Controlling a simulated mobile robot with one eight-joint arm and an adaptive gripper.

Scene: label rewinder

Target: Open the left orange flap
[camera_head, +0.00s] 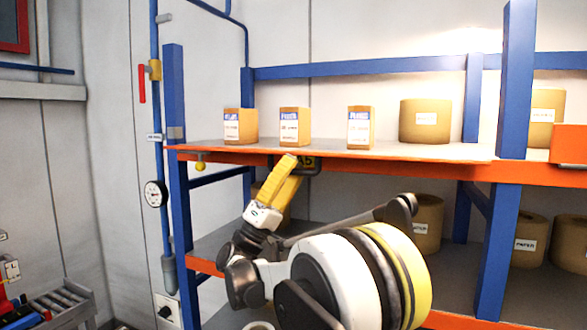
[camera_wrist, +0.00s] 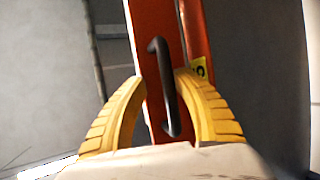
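The left orange flap (camera_head: 392,158) is the long orange strip along the front edge of the upper shelf, left of the blue post. It stands closed, flush along the shelf edge. In the wrist view the orange flap (camera_wrist: 152,45) runs upright, with a dark bar handle (camera_wrist: 165,85) on it. In the head view the handle (camera_head: 314,168) shows just right of the fingertips. My gripper (camera_head: 287,165) reaches up to the flap from below. In the wrist view my gripper's (camera_wrist: 160,80) yellow fingers are apart, one on each side of the handle; contact is unclear.
Several small labelled boxes (camera_head: 294,127) and a brown roll (camera_head: 425,121) stand on the upper shelf (camera_head: 330,149). A blue post (camera_head: 174,150) and a pipe with a gauge (camera_head: 155,194) stand to the left. More rolls (camera_head: 427,222) sit on the lower shelf behind my arm.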

